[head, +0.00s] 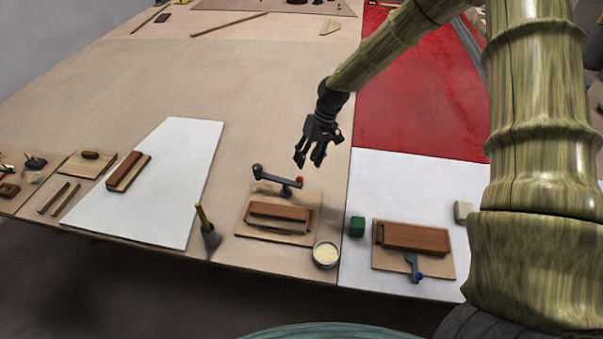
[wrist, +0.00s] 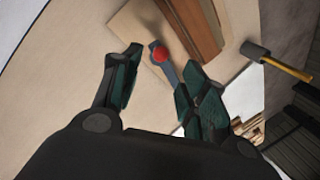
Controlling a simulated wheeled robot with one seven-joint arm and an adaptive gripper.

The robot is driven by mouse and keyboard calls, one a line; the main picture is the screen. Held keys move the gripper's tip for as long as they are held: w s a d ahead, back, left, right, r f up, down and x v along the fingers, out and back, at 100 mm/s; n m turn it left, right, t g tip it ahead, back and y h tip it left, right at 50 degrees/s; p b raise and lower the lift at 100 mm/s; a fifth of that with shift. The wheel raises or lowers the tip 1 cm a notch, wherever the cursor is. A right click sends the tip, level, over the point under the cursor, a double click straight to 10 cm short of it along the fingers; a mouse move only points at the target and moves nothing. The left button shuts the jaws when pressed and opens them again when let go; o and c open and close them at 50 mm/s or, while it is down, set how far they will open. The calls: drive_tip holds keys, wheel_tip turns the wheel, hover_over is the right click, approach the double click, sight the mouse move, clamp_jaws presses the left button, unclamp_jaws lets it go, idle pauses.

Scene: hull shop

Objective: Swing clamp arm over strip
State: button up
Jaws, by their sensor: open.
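A dark grey clamp arm (head: 277,177) with a red knob (head: 299,181) stands at the back of a pale wooden board (head: 314,202). The arm lies along the back edge, beside a red-brown wooden block (head: 278,211), not over it. My gripper (head: 309,161) is open above and behind the knob in the head view. In the wrist view my open gripper (wrist: 161,62) has a fingertip on either side of the red knob (wrist: 160,55); contact cannot be told. The red-brown block (wrist: 192,22) lies beyond.
A second board (head: 440,268) to the right has a blue-knobbed clamp (head: 413,268).

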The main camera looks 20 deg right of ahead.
sight(301, 177)
drive_tip(key=shift+p+x, duration=1)
drive_tip(key=shift+x, duration=2.65)
clamp_jaws()
